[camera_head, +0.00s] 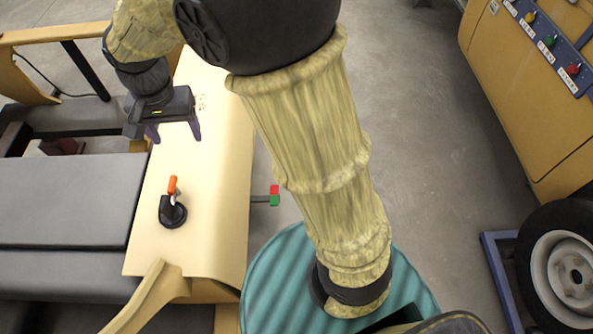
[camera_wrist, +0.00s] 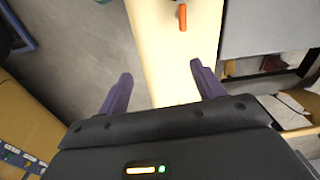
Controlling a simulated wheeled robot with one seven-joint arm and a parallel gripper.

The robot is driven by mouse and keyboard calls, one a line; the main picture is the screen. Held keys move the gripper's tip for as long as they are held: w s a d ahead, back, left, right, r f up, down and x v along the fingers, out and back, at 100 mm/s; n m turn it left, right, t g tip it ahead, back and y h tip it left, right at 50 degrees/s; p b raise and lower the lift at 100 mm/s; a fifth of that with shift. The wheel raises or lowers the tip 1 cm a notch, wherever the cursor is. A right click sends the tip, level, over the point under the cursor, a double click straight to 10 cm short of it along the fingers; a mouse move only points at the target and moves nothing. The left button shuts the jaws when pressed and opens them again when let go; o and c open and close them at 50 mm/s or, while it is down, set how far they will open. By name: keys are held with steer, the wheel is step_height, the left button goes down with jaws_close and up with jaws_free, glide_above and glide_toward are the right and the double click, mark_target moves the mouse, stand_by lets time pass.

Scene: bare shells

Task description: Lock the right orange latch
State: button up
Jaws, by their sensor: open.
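One orange latch (camera_head: 172,185) shows, its orange handle standing up from a round black base on the pale yellow panel (camera_head: 215,165). I cannot tell its lock state. In the wrist view the orange handle (camera_wrist: 182,17) is at the top edge, beyond the fingers, with its base mostly out of frame. My gripper (camera_head: 176,132) is above the panel, behind the latch in the head view and apart from it. Its two purple fingers are spread with nothing between them; they also show in the wrist view (camera_wrist: 160,72).
A rod with a red and green end (camera_head: 274,195) sticks out from the panel's right side. Grey seat-like slabs (camera_head: 65,205) lie left of the panel. A yellow shell with a button panel (camera_head: 550,42) and a wheel (camera_head: 570,275) are at right.

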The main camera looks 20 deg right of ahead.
steer(key=s+d+f+n+t+b, duration=0.1)
steer(key=s+d+f+b, duration=0.2)
steer(key=d+f, duration=0.3)
steer(key=s+d+f+n+t+b, duration=0.1)
steer(key=s+d+f+b, duration=0.3)
steer(key=d, duration=1)
step_height(320, 180, down, 4)
steer(key=shift+s+r+n, duration=0.2)
steer(key=shift+s+n, duration=0.35)
steer(key=shift+n, duration=0.25)
